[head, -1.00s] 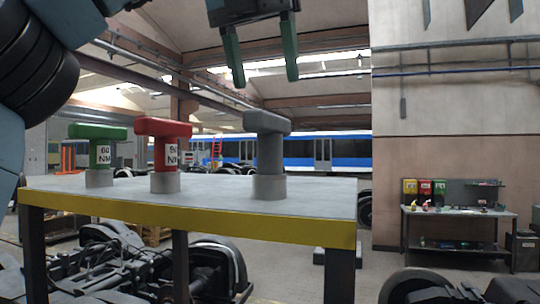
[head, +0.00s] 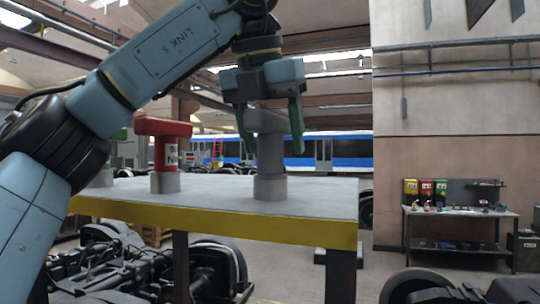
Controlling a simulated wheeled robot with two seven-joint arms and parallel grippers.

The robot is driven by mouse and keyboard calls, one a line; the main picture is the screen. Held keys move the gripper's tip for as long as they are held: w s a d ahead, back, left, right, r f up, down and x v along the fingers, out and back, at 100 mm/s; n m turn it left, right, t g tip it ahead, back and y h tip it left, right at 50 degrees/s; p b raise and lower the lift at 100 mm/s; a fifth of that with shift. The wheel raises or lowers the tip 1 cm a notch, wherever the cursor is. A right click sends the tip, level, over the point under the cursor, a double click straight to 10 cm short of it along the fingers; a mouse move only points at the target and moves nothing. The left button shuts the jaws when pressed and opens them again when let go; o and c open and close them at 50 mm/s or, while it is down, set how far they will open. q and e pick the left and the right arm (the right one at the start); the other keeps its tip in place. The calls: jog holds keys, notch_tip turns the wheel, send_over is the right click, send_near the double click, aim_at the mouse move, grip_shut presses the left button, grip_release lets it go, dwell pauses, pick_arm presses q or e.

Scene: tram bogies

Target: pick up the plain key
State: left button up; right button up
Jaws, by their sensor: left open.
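The plain key (head: 270,160) is a grey T-shaped key without a label. It stands upright in a grey socket on the table, at the right of the row. My left gripper (head: 272,148) is open and points down over it, with its green fingers on either side of the key's crossbar. I cannot tell whether the fingers touch it. A red key (head: 165,130) with a white label stands to its left. A green key (head: 113,136) farther left is mostly hidden behind my left arm. My right gripper is not in view.
The grey table (head: 220,197) has a yellow front edge and is clear right of the plain key. Dark bogie parts (head: 130,265) lie below it. A workbench (head: 460,212) stands at the right wall. A blue and white tram (head: 345,149) is behind.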

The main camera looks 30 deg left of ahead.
pick_arm(q)
jog(key=shift+s+d+f, duration=0.1)
grip_shut()
dwell(0.4)
